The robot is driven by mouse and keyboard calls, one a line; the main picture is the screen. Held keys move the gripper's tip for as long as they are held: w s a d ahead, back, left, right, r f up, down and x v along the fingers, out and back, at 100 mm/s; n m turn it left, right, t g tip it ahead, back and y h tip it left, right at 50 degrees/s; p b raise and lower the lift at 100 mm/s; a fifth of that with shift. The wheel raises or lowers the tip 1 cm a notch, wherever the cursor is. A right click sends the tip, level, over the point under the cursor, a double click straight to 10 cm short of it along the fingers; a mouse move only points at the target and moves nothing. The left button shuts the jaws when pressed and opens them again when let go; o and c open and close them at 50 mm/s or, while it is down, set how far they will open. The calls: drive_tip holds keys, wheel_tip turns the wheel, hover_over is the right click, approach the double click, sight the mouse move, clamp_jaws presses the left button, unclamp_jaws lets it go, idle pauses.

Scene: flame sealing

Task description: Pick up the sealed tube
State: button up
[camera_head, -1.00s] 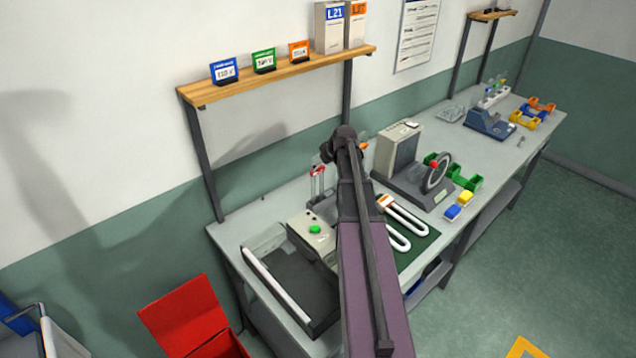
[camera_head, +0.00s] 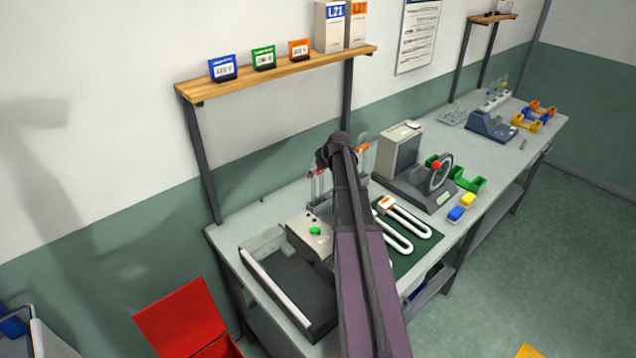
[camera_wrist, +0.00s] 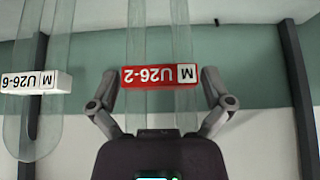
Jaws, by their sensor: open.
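A clear glass tube with two parallel limbs (camera_wrist: 136,45) fills the middle of the wrist view. It bears a red and white label (camera_wrist: 160,76) that reads U26-2 upside down. My gripper (camera_wrist: 159,78) is open, with one finger at each end of that label; I cannot tell whether the fingers touch it. A second clear U-shaped tube (camera_wrist: 18,135) with a white label (camera_wrist: 36,82) reading U26-6 is at the left. Which tube is sealed I cannot tell. In the head view my arm hides my gripper; glassware (camera_head: 318,187) shows beside it.
The bench (camera_head: 225,235) carries a dark tray (camera_head: 300,285), a box with a green button (camera_head: 313,232) and a green mat (camera_head: 420,252) with white U-shaped pieces (camera_head: 408,216). A grey machine with a wheel (camera_head: 437,178) stands right of my arm. A wooden shelf (camera_head: 280,74) is above.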

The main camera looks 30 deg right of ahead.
drive_tip(key=c, duration=0.9)
drive_tip(key=shift+r, duration=0.1)
wheel_tip(320, 180, up, 10)
drive_tip(key=p, duration=1)
drive_tip(key=shift+s, duration=0.1)
idle(0.4)
